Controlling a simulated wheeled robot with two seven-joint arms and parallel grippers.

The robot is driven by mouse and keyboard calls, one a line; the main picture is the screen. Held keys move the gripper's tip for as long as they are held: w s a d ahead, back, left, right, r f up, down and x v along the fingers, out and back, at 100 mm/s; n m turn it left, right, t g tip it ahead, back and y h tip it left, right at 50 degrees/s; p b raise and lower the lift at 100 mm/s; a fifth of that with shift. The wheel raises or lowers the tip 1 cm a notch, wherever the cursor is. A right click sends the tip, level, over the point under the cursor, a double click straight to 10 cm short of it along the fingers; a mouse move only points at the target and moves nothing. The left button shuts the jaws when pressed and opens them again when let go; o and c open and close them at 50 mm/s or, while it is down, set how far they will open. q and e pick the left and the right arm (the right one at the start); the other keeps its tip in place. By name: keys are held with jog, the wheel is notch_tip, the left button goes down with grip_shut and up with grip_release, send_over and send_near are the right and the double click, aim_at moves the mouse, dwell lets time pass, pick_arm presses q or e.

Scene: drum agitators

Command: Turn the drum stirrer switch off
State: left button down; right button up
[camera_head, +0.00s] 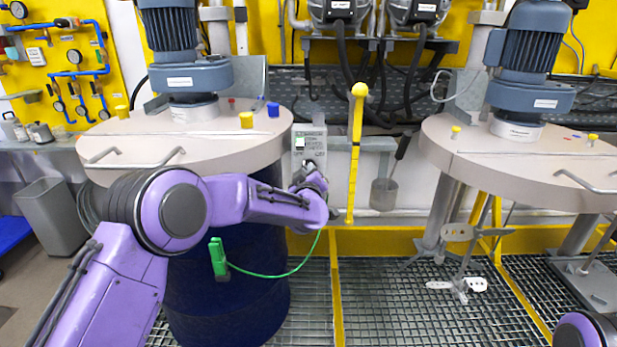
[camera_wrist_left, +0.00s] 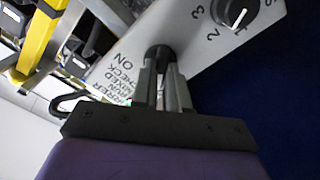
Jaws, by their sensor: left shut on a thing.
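The grey stirrer switch box (camera_head: 311,142) hangs beside the left drum, with a small green light near its top. The box fills the top of the left wrist view (camera_wrist_left: 195,45), tilted, with printed lettering including "ON" beside a black switch knob (camera_wrist_left: 160,53). My left gripper (camera_wrist_left: 161,68) is shut on this knob, one finger on each side. In the head view the gripper (camera_head: 302,183) is at the lower part of the box, and my wrist partly hides it. The knob's exact setting cannot be told. My right gripper is out of view.
A numbered dial (camera_wrist_left: 232,12) sits beside the knob. The left drum lid (camera_head: 230,135) and its motor (camera_head: 185,75) stand close to my left arm. A yellow upright bar (camera_head: 354,150) is just right of the box. A green clamp (camera_head: 218,258) with a cable hangs below my arm.

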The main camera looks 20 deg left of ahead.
pick_arm(q)
jog(key=shift+n, duration=0.4)
jog(key=c, duration=1.1)
grip_release()
jog(key=shift+c, duration=0.2)
jog(key=shift+s, duration=0.1)
jog(key=b+v, duration=0.2)
jog(key=v, duration=0.8)
jog(key=shift+b, duration=0.35)
jog(key=shift+s, duration=0.15)
